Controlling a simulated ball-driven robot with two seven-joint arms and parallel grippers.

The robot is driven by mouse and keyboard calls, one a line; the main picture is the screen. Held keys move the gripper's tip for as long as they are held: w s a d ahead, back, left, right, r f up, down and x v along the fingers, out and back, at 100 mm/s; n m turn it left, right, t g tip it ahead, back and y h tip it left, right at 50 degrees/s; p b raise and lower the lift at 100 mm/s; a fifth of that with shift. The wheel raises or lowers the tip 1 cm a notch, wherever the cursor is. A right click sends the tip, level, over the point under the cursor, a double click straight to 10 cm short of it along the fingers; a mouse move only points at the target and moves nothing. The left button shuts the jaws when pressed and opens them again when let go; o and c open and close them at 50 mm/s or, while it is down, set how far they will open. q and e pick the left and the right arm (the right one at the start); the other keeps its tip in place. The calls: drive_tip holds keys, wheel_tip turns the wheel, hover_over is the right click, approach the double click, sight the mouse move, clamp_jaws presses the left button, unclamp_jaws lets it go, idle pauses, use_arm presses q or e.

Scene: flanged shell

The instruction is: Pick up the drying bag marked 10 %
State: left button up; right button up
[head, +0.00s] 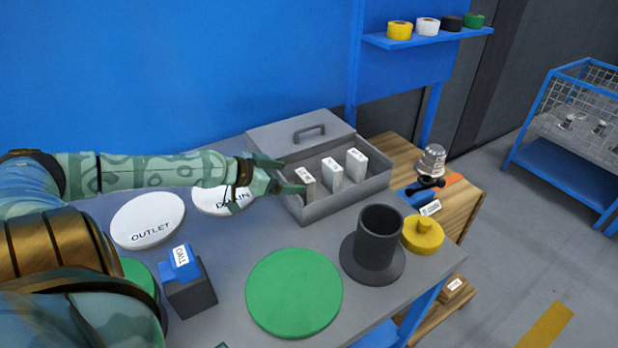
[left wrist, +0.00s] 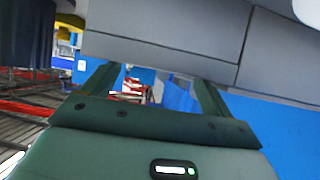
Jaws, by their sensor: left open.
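Three white drying bags stand upright in an open grey metal box: a left one (head: 305,181), a middle one (head: 332,172) and a right one (head: 356,165). Each has dark print on top, too small to read, so I cannot tell which is marked 10 %. My left gripper (head: 283,175) is open at the box's left side, its fingers pointing towards the left bag, with nothing seen between them. In the left wrist view, the open fingers (left wrist: 156,82) face grey panels. My right gripper is not in view.
The grey box (head: 335,204) has its handled lid (head: 300,130) at the back. A black flanged cylinder (head: 379,240), yellow cap (head: 423,234) and green disc (head: 294,292) stand in front. White OUTLET (head: 147,220) and DRAIN (head: 222,200) discs lie left, near a blue-topped block (head: 186,283).

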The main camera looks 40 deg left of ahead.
sight(300, 177)
use_arm(q)
drive_tip(key=shift+b+x, duration=0.35)
drive_tip(key=shift+x, duration=0.75)
drive_tip(key=shift+w+d+f+b, duration=0.15)
drive_tip(key=shift+w+f+b, duration=0.1)
drive_tip(key=shift+w+b, duration=0.1)
drive_tip(key=shift+w+d+f, duration=0.1)
drive_tip(key=shift+w, duration=0.35)
drive_tip(key=x, duration=0.4)
drive_tip(key=shift+w+f+b, duration=0.2)
drive_tip(key=shift+w+b, duration=0.05)
drive_tip(key=shift+b, duration=0.1)
drive_tip(key=shift+s, duration=0.1)
drive_tip(key=shift+c, duration=0.9)
drive_tip(key=c, duration=0.9)
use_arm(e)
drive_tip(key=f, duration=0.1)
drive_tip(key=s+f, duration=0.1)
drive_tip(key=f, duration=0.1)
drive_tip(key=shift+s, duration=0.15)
